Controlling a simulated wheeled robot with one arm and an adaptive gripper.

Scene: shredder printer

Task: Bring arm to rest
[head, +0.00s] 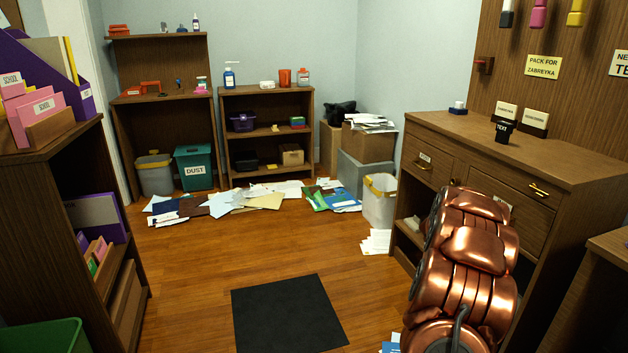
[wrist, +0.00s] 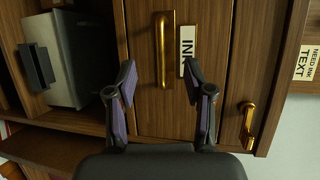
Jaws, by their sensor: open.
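My gripper (wrist: 160,85) shows in the wrist view with its two dark, purple-padded fingers spread apart. It is open and nothing is between the fingers. It faces the wooden cabinet front, where a long brass handle (wrist: 164,50) and a white label reading INK (wrist: 187,52) lie beyond the fingertips. I cannot tell how far the fingertips are from the cabinet. In the head view my copper-coloured arm reaches in front of the wooden cabinet (head: 480,140) at the right, and the gripper itself is hidden there.
A second brass handle (wrist: 248,120) and a grey box (wrist: 62,60) flank the gripper. Papers (head: 250,198) lie scattered across the back floor near a white bin (head: 379,203). A black mat (head: 288,315) lies on open floor. A shelf unit (head: 50,180) stands at left.

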